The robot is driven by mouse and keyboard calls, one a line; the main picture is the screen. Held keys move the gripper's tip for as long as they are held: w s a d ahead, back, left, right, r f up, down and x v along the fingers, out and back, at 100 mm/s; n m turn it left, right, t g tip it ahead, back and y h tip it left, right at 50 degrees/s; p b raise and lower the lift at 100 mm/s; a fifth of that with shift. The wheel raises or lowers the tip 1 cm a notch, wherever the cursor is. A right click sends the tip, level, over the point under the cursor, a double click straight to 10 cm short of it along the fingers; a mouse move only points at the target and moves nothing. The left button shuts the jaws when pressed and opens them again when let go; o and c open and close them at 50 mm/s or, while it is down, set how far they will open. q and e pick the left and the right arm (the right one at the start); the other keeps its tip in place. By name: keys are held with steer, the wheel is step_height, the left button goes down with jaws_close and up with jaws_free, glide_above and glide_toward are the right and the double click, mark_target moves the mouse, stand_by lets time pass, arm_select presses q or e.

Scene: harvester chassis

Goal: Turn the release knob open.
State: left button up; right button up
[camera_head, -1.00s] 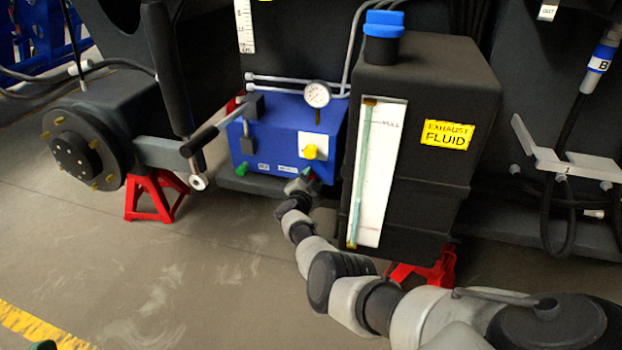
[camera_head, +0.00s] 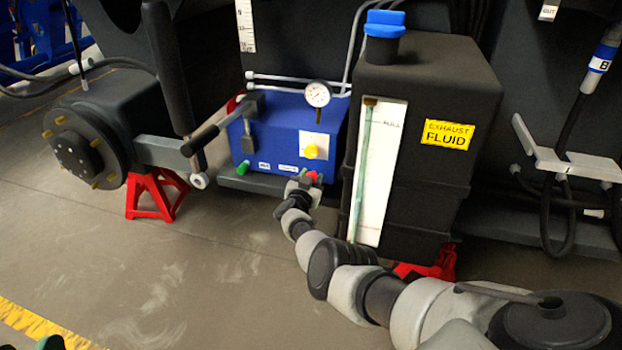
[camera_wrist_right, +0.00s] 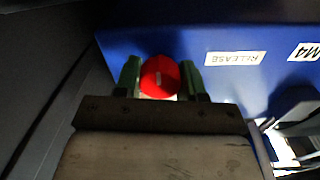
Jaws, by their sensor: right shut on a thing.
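In the head view my right gripper (camera_head: 306,182) reaches the lower right front of the blue box (camera_head: 272,133), where a bit of the red knob (camera_head: 314,176) shows. Dark green tips at the bottom left edge look like part of my left gripper (camera_head: 48,342); its opening is unclear.
A black exhaust fluid tank (camera_head: 430,185) stands close right of the box. A yellow knob (camera_head: 311,151), a gauge (camera_head: 317,94), a green knob (camera_head: 243,167) and a lever handle (camera_head: 200,140) are on or near the box. The floor at left front is clear.

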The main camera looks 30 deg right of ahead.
steer(key=shift+f, duration=0.15)
steer(key=o, duration=0.9)
steer(key=shift+s+a, duration=0.1)
steer(key=shift+a, duration=0.05)
arm_select(q)
step_height(320, 180, down, 11)
steer(key=w+a+g+y+p, duration=0.2)
steer(key=g+y+p, duration=0.2)
steer(key=g, duration=0.6)
steer(key=s+a+f+g+y+p, duration=0.2)
steer(key=s+a+f+g+p, duration=0.1)
steer(key=s+f+g, duration=0.4)
steer(key=shift+s+n+g, duration=0.4)
steer(key=shift+s+g, duration=0.45)
steer(key=shift+g, duration=0.15)
arm_select(e)
steer(key=shift+v, duration=5.25)
